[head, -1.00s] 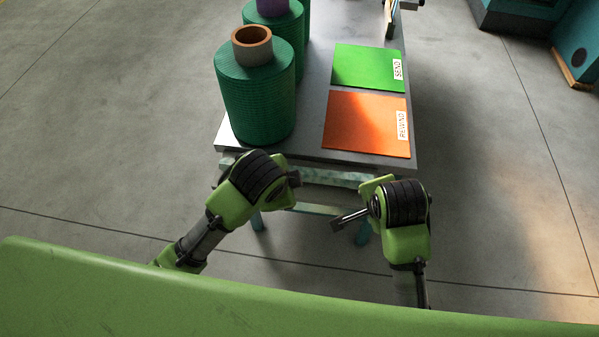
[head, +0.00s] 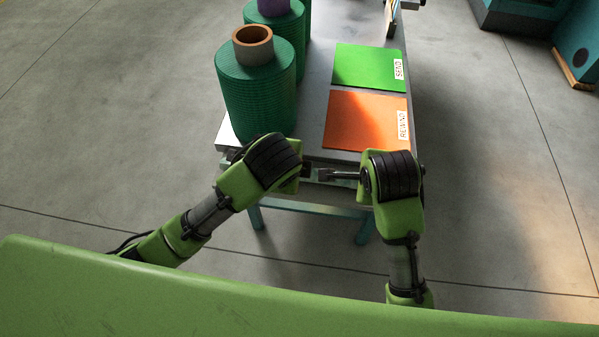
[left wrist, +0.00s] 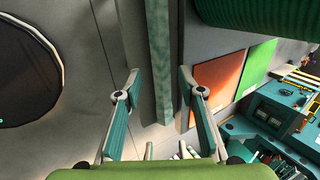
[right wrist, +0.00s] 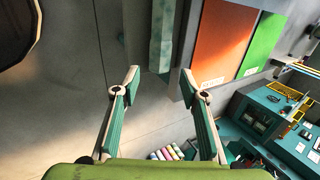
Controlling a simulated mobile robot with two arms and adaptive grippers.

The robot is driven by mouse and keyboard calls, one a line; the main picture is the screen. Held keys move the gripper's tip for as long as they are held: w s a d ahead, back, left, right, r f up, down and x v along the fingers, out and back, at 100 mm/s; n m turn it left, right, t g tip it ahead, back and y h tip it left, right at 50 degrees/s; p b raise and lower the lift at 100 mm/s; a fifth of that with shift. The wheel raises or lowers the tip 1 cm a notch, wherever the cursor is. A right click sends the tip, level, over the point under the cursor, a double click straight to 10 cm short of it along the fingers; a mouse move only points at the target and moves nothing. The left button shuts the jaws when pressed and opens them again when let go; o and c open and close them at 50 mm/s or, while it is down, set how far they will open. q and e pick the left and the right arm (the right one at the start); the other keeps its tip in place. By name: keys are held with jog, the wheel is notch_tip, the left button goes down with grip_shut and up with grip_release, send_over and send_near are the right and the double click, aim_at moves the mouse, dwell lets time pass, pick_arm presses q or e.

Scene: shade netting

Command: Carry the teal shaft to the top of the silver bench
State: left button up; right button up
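The silver bench (head: 313,105) stands ahead in the head view, with green netting rolls and two coloured sheets on top. A mottled teal bar (left wrist: 158,60) runs beside the bench edge in the left wrist view and also shows in the right wrist view (right wrist: 163,35). I cannot tell whether it is the teal shaft or part of the bench frame. My left gripper (left wrist: 158,74) is open, with the bar appearing between its fingers. My right gripper (right wrist: 160,74) is open, the bar's end appearing between its fingertips. Contact with the bar is not visible.
A netting roll (head: 258,95) stands at the bench's near left, with another behind. The orange REWIND sheet (head: 365,120) and green SEND sheet (head: 365,66) lie at right. A teal machine (head: 580,50) stands far right.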

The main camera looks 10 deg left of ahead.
pick_arm(q)
jog(key=x, duration=1.1)
pick_arm(e)
jog(key=x, duration=1.1)
pick_arm(q)
jog(key=shift+r, duration=0.1)
pick_arm(e)
jog(key=shift+r, duration=0.1)
pick_arm(q)
grip_shut()
pick_arm(e)
grip_shut()
pick_arm(q)
jog(key=shift+w+r, duration=0.2)
jog(key=shift+r, duration=0.05)
pick_arm(e)
jog(key=shift+w+r, duration=0.2)
jog(key=shift+r, duration=0.05)
